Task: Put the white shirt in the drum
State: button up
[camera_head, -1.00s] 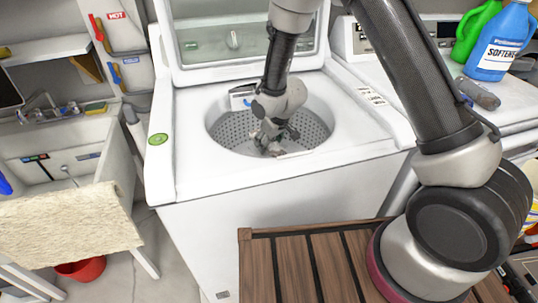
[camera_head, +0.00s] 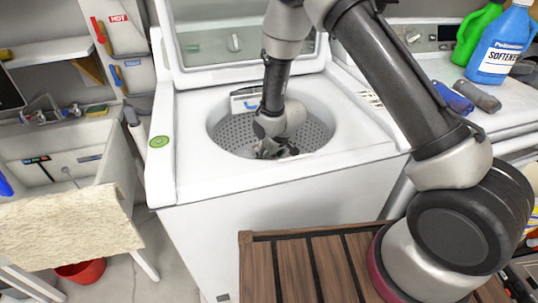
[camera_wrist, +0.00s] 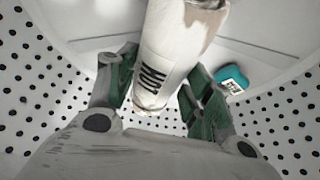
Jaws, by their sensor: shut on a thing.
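The white shirt (camera_wrist: 172,45) shows in the wrist view as a bunched white roll with black lettering, between the green-padded fingers of my gripper (camera_wrist: 160,82). My gripper is shut on it. The drum (camera_wrist: 60,95) has a white wall with dark holes and surrounds the gripper and shirt. In the head view, the drum (camera_head: 232,130) is open at the top of the white washer. My gripper (camera_head: 272,150) is down inside the opening, and my wrist and the drum's near rim hide the shirt there. I cannot tell whether the shirt touches the drum's floor.
The washer lid (camera_head: 235,40) stands raised behind the drum. A teal item (camera_wrist: 231,79) shows near the drum wall. A blue softener jug (camera_head: 500,48) and a green jug (camera_head: 474,35) stand on the machine at right. A slatted wooden surface (camera_head: 310,265) lies in front.

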jog(key=o, duration=1.1)
jog(key=shift+f, duration=0.1)
jog(key=shift+r, duration=0.25)
jog(key=v, duration=1.3)
jog(key=shift+w, duration=0.1)
jog(key=s+d+r+m+t+h, duration=0.15)
jog(key=s+d+r, duration=0.25)
jog(key=d+r, duration=0.55)
jog(key=s+d+r+m+g, duration=0.1)
jog(key=s+d+r+m, duration=0.15)
jog(key=d+r, duration=0.7)
jog(key=s+d+r+m, duration=0.1)
jog(key=s+d+r, duration=0.1)
jog(key=s, duration=0.4)
jog(key=s+d+r+m, duration=0.1)
jog(key=s+d+r, duration=0.2)
jog(key=s, duration=0.4)
jog(key=s+d+r+h, duration=0.1)
jog(key=s+d+r, duration=0.2)
jog(key=s, duration=0.4)
jog(key=shift+d+r+m, duration=0.25)
jog(key=shift+r+m, duration=0.15)
jog(key=shift+r, duration=0.2)
